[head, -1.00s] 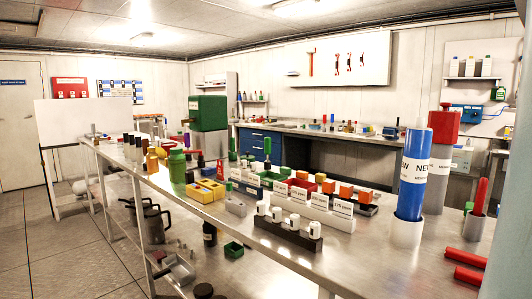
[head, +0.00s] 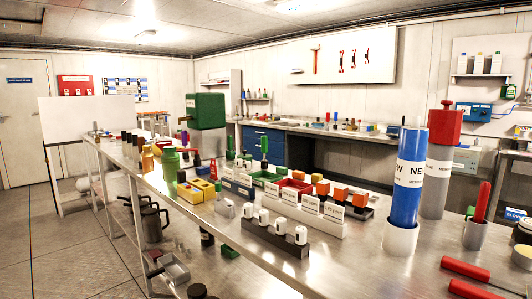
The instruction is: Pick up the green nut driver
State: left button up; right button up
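A slim upright tool with a green handle (head: 264,145) stands among the trays on the long metal bench. A second thin green upright piece (head: 230,147) stands to its left. Both are small here, and I cannot tell which, if either, is the green nut driver. Neither of my grippers shows in the head view.
The metal bench (head: 345,262) carries a white block of labelled holders (head: 305,207), a dark rack with white-capped vials (head: 265,237), a tall blue cylinder (head: 407,190) and red-handled tools (head: 465,268) at right. Clear floor (head: 60,245) lies to the left.

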aim_at(264, 139)
jog(key=i+j, duration=0.15)
jog(key=j, duration=0.2)
jog(key=i+j, duration=0.1)
jog(key=j, duration=0.25)
jog(key=i+j, duration=0.15)
jog(key=j, duration=0.2)
jog(key=i+j, duration=0.15)
jog(key=j, duration=0.2)
jog(key=i+j, duration=0.1)
jog(key=j, duration=0.25)
jog(key=i+j+z, duration=0.1)
jog(key=j, duration=0.25)
jog(key=i+j, duration=0.15)
jog(key=j, duration=0.25)
